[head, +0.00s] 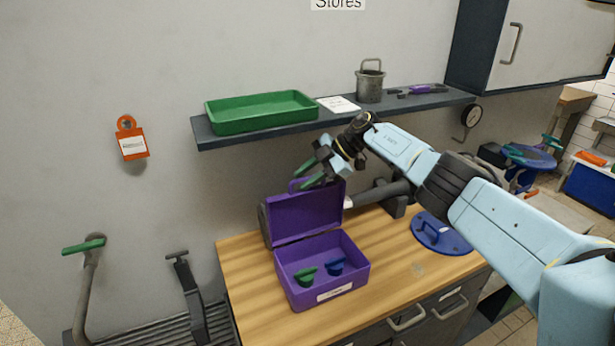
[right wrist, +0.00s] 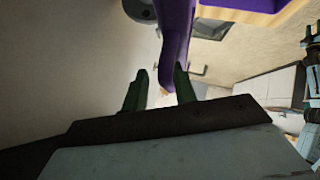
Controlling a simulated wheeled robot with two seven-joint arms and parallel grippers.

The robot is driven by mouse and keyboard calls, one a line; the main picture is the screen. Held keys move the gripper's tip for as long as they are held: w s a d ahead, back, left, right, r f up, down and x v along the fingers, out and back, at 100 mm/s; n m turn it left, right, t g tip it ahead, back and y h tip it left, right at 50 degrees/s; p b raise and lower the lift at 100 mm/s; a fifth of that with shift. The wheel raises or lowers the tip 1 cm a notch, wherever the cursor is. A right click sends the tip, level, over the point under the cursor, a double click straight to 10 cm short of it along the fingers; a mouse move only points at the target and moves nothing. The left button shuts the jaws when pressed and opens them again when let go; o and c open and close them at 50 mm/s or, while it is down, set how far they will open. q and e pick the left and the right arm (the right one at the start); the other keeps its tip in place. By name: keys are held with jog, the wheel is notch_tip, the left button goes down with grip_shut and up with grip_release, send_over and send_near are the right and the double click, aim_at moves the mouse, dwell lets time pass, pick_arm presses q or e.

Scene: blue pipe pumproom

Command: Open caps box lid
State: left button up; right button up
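The purple caps box (head: 320,290) stands on the wooden bench top with its lid (head: 305,215) raised up and back at the rear. A green cap (head: 306,275) and a blue cap (head: 335,266) lie inside. My right gripper (head: 307,175) is at the top edge of the lid, by its purple handle. In the right wrist view its two green fingers (right wrist: 158,90) stand apart, with the purple handle (right wrist: 176,40) between them, close to the right-hand finger; a gap shows on the other side.
A shelf (head: 350,119) above the bench holds a green tray (head: 262,111) and a metal pot (head: 370,82). A blue disc with a handle (head: 440,233) lies right of the box. Grey pipework (head: 380,193) runs behind the box.

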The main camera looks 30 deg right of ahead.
jog(key=shift+s+f, duration=0.15)
jog(key=shift+f, duration=0.25)
jog(key=shift+s+d+r, duration=0.1)
jog(key=shift+d+r, duration=0.25)
jog(key=shift+r, duration=0.1)
jog(key=s+d+b, duration=0.2)
jog(key=s+d, duration=0.3)
jog(key=d, duration=0.5)
jog(key=shift+s+d+r, duration=0.2)
jog(key=shift+d+r, duration=0.15)
jog(key=shift+d, duration=0.05)
jog(key=shift+c, duration=0.3)
